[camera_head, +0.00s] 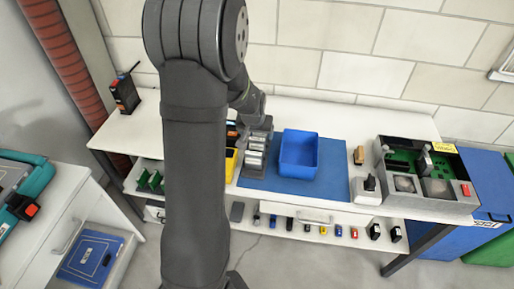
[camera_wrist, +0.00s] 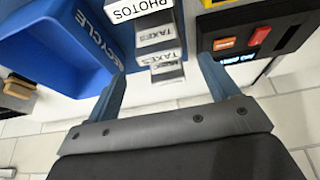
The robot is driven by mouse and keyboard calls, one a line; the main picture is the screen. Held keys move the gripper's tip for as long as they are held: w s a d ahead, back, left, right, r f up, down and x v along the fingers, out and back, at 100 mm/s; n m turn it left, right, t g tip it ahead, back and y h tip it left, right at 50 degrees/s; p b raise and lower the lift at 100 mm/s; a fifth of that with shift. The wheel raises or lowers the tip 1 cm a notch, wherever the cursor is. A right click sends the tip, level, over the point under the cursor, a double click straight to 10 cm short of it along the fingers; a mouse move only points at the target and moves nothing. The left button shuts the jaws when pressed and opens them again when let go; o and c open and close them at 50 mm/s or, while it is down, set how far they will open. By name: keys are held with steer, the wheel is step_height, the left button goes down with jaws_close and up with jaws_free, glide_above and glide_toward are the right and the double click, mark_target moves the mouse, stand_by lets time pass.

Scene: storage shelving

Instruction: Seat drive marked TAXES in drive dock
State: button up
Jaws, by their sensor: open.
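In the wrist view a row of silver drives stands at top centre. One has a PHOTOS label (camera_wrist: 135,9). Below it, the word TAXES shows on a drive (camera_wrist: 158,38) and again lower down on a silver face (camera_wrist: 158,58); I cannot tell whether one is a reflection. My gripper (camera_wrist: 165,82) is open, its two blue-grey fingers apart on either side of the lowest drive face. A dark unit with orange and red buttons and a lit display (camera_wrist: 245,50), likely the drive dock, is at the upper right. In the head view the drive rack (camera_head: 255,155) is beside my arm, which hides my fingertips.
A blue bin marked RECYCLE (camera_wrist: 92,38) is close to the left finger; it also stands on the blue mat in the head view (camera_head: 299,153). A grey box with green boards (camera_head: 425,175) is at right. Small items (camera_head: 310,229) line the lower shelf. The mat's right part is clear.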

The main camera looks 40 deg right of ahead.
mark_target(257, 139)
steer(key=shift+x, duration=3.4)
steer(key=shift+s+a+f, duration=0.1)
steer(key=shift+s, duration=0.05)
steer(key=shift+c, duration=0.2)
steer(key=c, duration=1.1)
steer(key=shift+c, duration=0.2)
